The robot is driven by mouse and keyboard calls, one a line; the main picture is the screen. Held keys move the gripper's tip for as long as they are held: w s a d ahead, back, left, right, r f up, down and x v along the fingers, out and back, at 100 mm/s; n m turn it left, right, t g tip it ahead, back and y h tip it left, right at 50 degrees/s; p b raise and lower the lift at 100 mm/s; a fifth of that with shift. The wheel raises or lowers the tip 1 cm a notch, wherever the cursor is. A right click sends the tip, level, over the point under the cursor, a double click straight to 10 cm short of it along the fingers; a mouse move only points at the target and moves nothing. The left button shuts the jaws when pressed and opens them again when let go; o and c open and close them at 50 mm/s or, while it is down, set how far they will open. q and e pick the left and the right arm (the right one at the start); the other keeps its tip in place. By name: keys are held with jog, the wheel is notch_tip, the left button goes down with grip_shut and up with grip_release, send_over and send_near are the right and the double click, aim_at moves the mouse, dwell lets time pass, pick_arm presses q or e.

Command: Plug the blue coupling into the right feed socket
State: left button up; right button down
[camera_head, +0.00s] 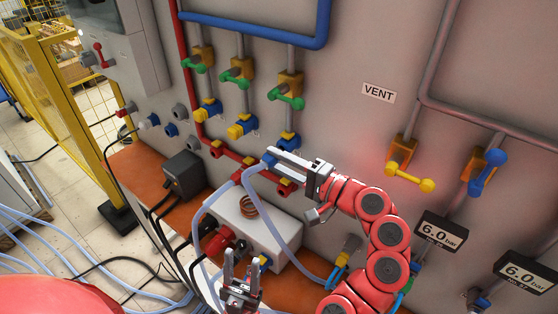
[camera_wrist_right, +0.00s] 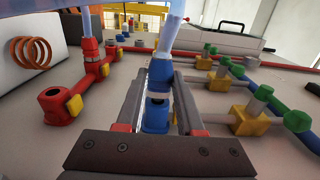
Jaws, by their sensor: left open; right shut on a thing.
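My right gripper (camera_head: 279,161) is shut on the blue coupling (camera_head: 267,159), close to the grey panel. In the right wrist view the coupling (camera_wrist_right: 160,73) is upright between the fingers, with a pale blue hose above it. The right blue socket (camera_head: 293,143), with a yellow tab, is just above the right gripper in the head view, partly hidden. My left gripper (camera_head: 243,262) is open and empty, low in front of the white heater box.
A red manifold (camera_wrist_right: 84,84) has a near open socket (camera_wrist_right: 54,104) and a hose in another. Green-handled valves (camera_head: 287,95) line the panel above. The white box (camera_head: 277,235) with a copper coil (camera_head: 248,206) and loose hoses crowd the space below.

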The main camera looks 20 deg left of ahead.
jog(key=shift+w+d+b, duration=0.25)
jog(key=shift+w+b, duration=0.3)
jog(key=shift+w, duration=0.15)
dwell(0.7)
jog(key=c, duration=0.8)
grip_release()
jog(key=o, duration=0.3)
jog(key=shift+w, duration=0.1)
jog(key=shift+o, duration=0.2)
